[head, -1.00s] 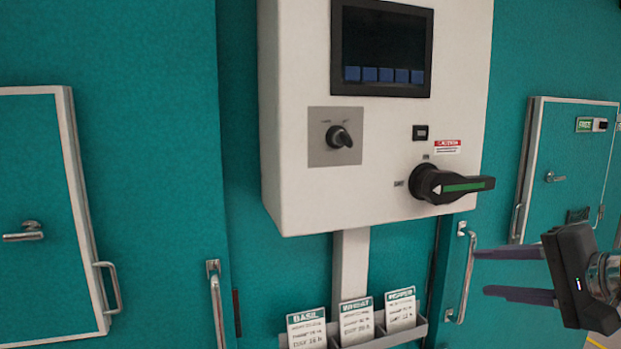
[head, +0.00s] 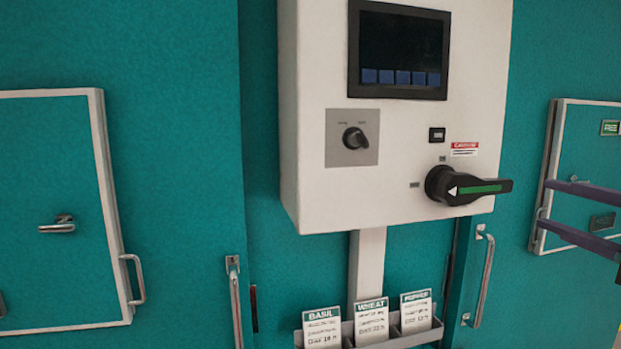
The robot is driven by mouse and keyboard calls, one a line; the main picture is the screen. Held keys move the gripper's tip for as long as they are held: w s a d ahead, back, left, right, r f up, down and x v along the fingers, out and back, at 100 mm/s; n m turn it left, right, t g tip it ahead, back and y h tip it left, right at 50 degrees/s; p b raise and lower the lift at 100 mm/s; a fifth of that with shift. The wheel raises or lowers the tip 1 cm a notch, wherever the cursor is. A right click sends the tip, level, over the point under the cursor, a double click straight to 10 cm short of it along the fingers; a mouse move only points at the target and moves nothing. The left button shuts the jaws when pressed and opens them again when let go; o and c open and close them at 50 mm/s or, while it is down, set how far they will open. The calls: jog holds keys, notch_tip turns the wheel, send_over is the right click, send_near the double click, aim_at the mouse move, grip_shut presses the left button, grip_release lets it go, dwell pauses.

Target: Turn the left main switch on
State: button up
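The main switch (head: 468,187) is a large black rotary handle with a green stripe and a white arrow, low on the right of a white control box (head: 310,200). Its handle lies about horizontal, grip end to the right and white arrow pointing left. Small labels sit above and to its left, too small to read. My gripper (head: 596,213) shows at the right edge as two dark fingers, spread apart with nothing between them, right of the switch and clear of it. The rest of my gripper is out of frame.
A dark screen (head: 400,48) with blue buttons and a small black selector knob (head: 355,138) are on the box. Below, a rack (head: 396,341) holds basil, wheat and pepper cards. Teal doors with metal handles (head: 484,275) flank it. The space before the box is clear.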

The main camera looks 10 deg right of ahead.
aim_at(498, 190)
jog(key=shift+w+a, duration=0.2)
jog(key=shift+w, duration=6.6)
jog(key=shift+c, duration=0.5)
grip_shut()
jog(key=shift+a, duration=0.15)
jog(key=shift+f, duration=0.1)
